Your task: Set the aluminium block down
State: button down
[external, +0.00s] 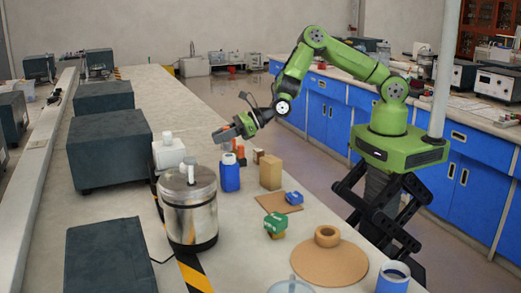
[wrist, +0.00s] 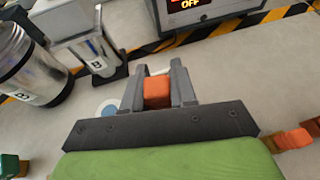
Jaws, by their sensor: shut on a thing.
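My gripper (external: 224,133) is held out over the bench, beyond the blue bottle. In the wrist view its two grey fingers (wrist: 158,88) are shut on a small orange-red block (wrist: 157,91). No bare silver block can be made out, and the pictures do not show whether this held block is the aluminium one. In the external view the held block is hard to tell from the fingers. The fingers appear to be above the bench top (external: 215,95), with the height between them unclear.
A blue bottle (external: 230,175), a steel vessel (external: 188,205) and a white-capped container (external: 168,153) stand nearby. A tan box (external: 270,172) and a green block (external: 275,223) are on the near side. Orange pieces (wrist: 292,138) lie right in the wrist view.

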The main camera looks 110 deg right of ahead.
jog(key=f+m+h, duration=0.1)
jog(key=f, duration=0.2)
jog(key=w+d+f+h, duration=0.1)
jog(key=f, duration=0.2)
jog(key=w+d+f+m, duration=0.1)
jog(key=f, duration=0.3)
jog(key=shift+d+m+g+h, duration=0.2)
jog(key=shift+m+g+h, duration=0.1)
jog(key=shift+g+h, duration=0.1)
jog(key=c, duration=0.9)
grip_release()
jog(key=shift+f, duration=0.1)
